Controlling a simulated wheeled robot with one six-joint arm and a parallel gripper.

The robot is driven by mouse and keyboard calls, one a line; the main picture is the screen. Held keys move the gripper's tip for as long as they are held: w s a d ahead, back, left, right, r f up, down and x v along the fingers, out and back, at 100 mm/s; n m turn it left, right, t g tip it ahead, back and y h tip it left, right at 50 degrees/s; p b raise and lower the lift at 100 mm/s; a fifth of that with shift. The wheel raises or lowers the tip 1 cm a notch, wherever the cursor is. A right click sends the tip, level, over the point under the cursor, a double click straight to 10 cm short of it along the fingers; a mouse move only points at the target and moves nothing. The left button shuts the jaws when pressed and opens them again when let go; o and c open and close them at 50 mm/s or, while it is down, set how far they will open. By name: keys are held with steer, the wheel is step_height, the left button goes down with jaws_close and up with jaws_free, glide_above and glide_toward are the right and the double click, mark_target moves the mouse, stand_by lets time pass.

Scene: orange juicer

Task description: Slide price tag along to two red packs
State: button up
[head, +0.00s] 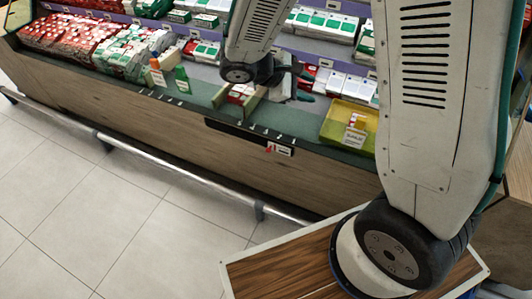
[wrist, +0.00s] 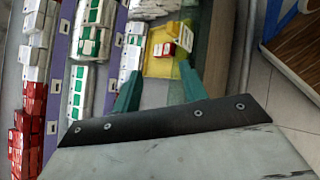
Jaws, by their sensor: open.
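A white price tag (head: 279,148) with a red mark sits at the right end of a dark rail (head: 236,132) on the counter's wooden front. Red-and-white packs (head: 239,93) stand between two pale green dividers on the counter, left of the rail's middle and partly behind my arm. I cannot count them clearly. My gripper (head: 306,85) is above the counter, behind and above the tag and apart from it. Its teal fingers are spread and empty in the wrist view (wrist: 158,88). I cannot make out the price tag in the wrist view.
A yellow tray (head: 335,125) with a small orange-and-white item stands on the counter to the right; it also shows beyond my fingers in the wrist view (wrist: 158,66). Shelves of red and green packs rise behind. A metal rail (head: 180,172) runs low in front.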

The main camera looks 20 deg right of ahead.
steer(key=w+a+f+n+t+h, duration=0.1)
steer(key=w+a+f+n+t, duration=0.25)
steer(key=f, duration=0.45)
steer(key=w+a+f+n+t+h, duration=0.1)
steer(key=w+a+f+n+t, duration=0.15)
steer(key=f+n, duration=0.4)
steer(key=n+t+y, duration=0.4)
steer(key=n, duration=0.2)
glide_toward(268, 151)
steer(key=w, duration=0.1)
steer(key=x, duration=0.7)
steer(key=shift+d+f, duration=0.3)
steer(key=shift+d, duration=0.15)
jaws_close()
